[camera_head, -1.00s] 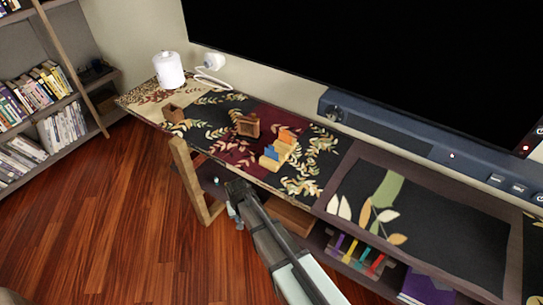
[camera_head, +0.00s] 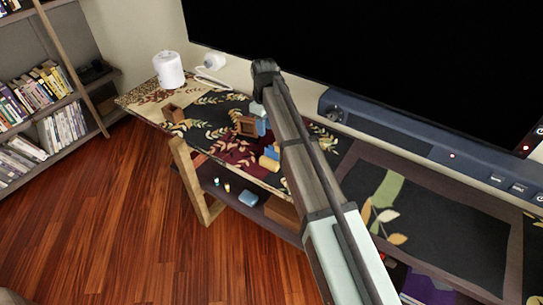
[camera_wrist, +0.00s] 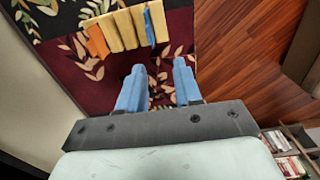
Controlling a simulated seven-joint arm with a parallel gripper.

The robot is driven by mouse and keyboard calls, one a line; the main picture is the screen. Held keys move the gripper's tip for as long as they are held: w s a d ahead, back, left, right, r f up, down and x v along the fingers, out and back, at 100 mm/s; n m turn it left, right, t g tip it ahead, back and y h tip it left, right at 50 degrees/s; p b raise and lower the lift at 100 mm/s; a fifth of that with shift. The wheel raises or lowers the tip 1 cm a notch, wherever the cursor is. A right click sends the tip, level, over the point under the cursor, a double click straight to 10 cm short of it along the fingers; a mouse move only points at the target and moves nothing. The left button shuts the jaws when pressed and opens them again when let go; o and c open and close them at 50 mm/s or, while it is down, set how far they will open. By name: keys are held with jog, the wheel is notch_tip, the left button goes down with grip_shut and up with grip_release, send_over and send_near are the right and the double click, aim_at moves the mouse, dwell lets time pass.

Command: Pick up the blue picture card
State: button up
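In the wrist view a light wooden rack (camera_wrist: 123,31) with several upright slats stands on the patterned table top. A thin blue card (camera_wrist: 149,26) stands edge-on at its right end, and an orange piece is at its left end. My gripper (camera_wrist: 159,70) has two blue fingers, spread apart with nothing between them. The fingertips are short of the rack, and the card is beyond them in the picture. My arm hides part of the light rack (camera_head: 268,161) there.
A white cylinder (camera_head: 168,70) and a small brown box (camera_head: 174,113) are on the table's left part. A large black screen (camera_head: 400,70) rises behind the table. A blue item (camera_head: 248,199) lies on the shelf below.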

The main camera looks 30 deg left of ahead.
aim_at(272, 150)
jog(key=shift+w+d+f, duration=0.25)
jog(key=shift+d+f, duration=0.05)
jog(key=shift+f, duration=1.8)
jog(key=shift+w+d+f, duration=0.25)
jog(key=shift+f, duration=1.8)
jog(key=shift+w+d+f, duration=0.25)
jog(key=shift+d+f, duration=0.05)
jog(key=shift+f, duration=1.8)
jog(key=shift+c, duration=0.2)
grip_shut()
